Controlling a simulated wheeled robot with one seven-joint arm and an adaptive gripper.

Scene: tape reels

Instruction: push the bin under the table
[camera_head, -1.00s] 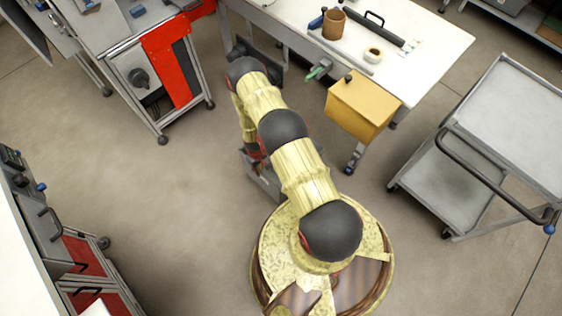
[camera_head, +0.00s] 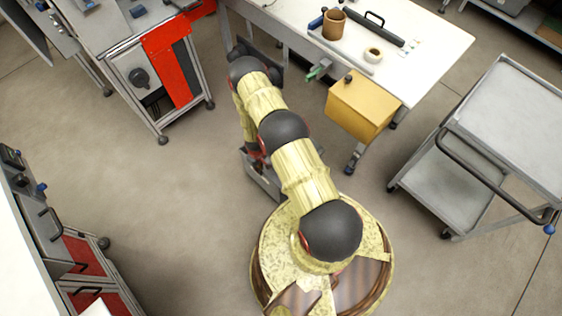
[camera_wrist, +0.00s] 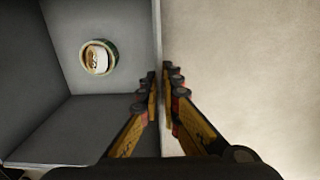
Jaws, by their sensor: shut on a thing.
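The grey bin (camera_wrist: 72,128) fills the left of the wrist view, seen from above into its open inside. A round tape reel (camera_wrist: 98,57) lies inside on its floor. My gripper (camera_wrist: 160,88) is shut on the bin's right wall, one finger inside and one outside. In the head view a grey part of the bin (camera_head: 262,180) shows beside my arm; my arm hides the rest and the gripper. The white-topped table (camera_head: 440,45) stands beyond, at the top of the head view.
A yellow box (camera_head: 362,106) hangs at the table's front edge. A grey cart (camera_head: 510,110) stands at the right. A trolley with a red panel (camera_head: 172,65) stands at the upper left. Open floor (camera_head: 180,215) lies left of my arm.

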